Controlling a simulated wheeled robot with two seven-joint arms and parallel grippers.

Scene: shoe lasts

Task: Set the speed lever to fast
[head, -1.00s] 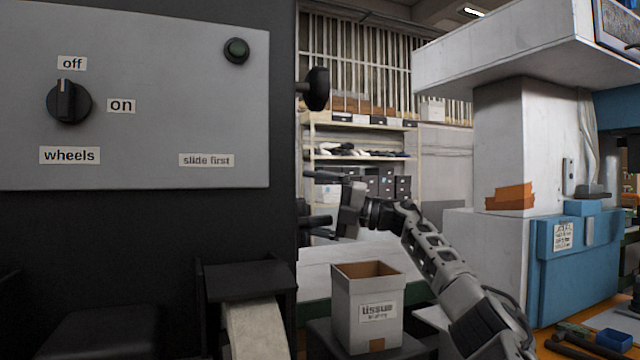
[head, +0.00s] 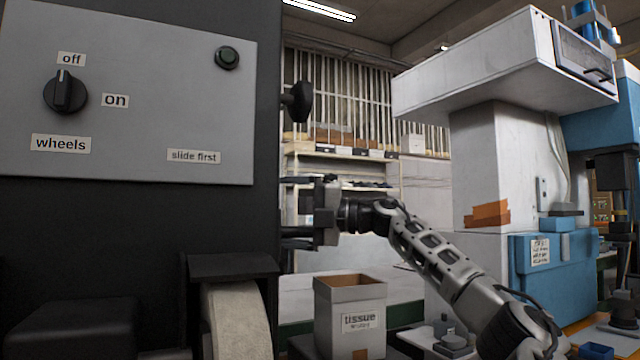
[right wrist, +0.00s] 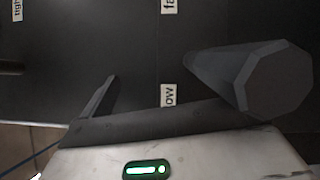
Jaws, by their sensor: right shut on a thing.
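My right gripper (head: 298,212) reaches the right side of the black machine and is shut on the speed lever, which is mostly hidden by the fingers and palm. In the right wrist view, the dark palm and a finger (right wrist: 97,103) lie before the black panel. There a cut-off label reading "ow" (right wrist: 168,95) is close to the gripper. Another cut-off label, "fa" (right wrist: 169,5), is farther up at the frame edge. The lever's exact position between them cannot be told. My left gripper is not in view.
A black knob (head: 298,101) sticks out above my right gripper and looms close in the right wrist view (right wrist: 275,80). The grey panel has a wheels switch (head: 65,92) pointing to off and a "slide first" label (head: 194,156). A tissue box (head: 350,312) stands below my arm.

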